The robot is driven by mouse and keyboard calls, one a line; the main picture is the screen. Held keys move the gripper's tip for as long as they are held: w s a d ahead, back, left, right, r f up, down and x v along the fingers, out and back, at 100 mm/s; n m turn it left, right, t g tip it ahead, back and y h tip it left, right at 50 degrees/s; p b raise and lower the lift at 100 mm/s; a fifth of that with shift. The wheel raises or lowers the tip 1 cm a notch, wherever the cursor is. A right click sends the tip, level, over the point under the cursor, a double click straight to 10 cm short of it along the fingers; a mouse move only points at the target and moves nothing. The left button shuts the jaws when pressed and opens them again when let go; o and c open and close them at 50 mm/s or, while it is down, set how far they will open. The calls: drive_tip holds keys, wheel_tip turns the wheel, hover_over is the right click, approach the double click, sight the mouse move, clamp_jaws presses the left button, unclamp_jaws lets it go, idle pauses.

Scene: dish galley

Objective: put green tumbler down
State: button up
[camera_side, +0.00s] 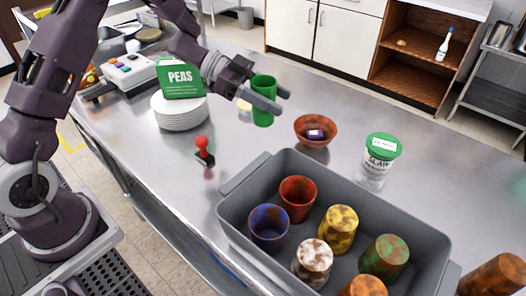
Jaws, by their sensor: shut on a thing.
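The green tumbler (263,113) is held upright in my gripper (268,100), whose fingers are shut on its side. My gripper is above the steel counter (240,146), right of the plate stack and behind the grey tub. The counter shows beneath the tumbler, but I cannot tell exactly how high the tumbler is. The grey tub (233,191) at the front holds several tumblers, including a blue one (269,226), a red one (298,197), a yellow one (337,229) and a mottled green one (384,256).
A green PEAS box (180,78) rests on a stack of white plates (180,113). A red-knobbed joystick (204,153), a rust-red bowl (315,131) and a green-lidded jar (378,160) stand nearby. A brown tumbler (493,276) is at the right corner. The counter between joystick and bowl is clear.

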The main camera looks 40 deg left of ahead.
wheel_tip(320, 180, down, 11)
drive_tip(key=shift+r, duration=0.15)
drive_tip(key=o, duration=1.4)
